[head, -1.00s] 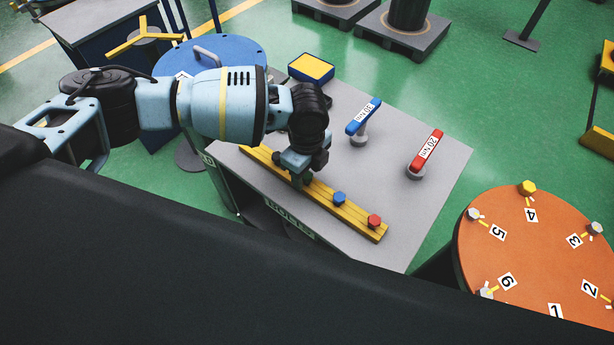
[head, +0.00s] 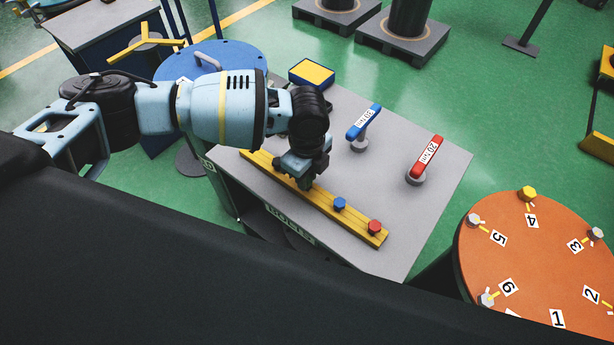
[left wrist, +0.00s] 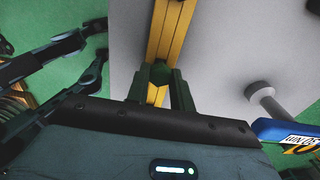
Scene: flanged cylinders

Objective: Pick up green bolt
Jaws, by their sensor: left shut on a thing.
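The green bolt (left wrist: 160,73) shows dark between the fingertips of my left gripper in the left wrist view. My left gripper (head: 305,186) is shut on it, over the yellow rail (head: 340,216) on the grey table. In the head view the gripper hides the green bolt. I cannot tell whether the bolt is still seated in the rail or lifted a little. My right gripper is not in view.
A blue bolt (head: 340,203) and a red bolt (head: 375,227) stand on the rail to the right. A blue-handled tool (head: 363,122) and a red-handled tool (head: 426,156) stand on the grey table (head: 400,240). An orange round table (head: 540,260) is at the right.

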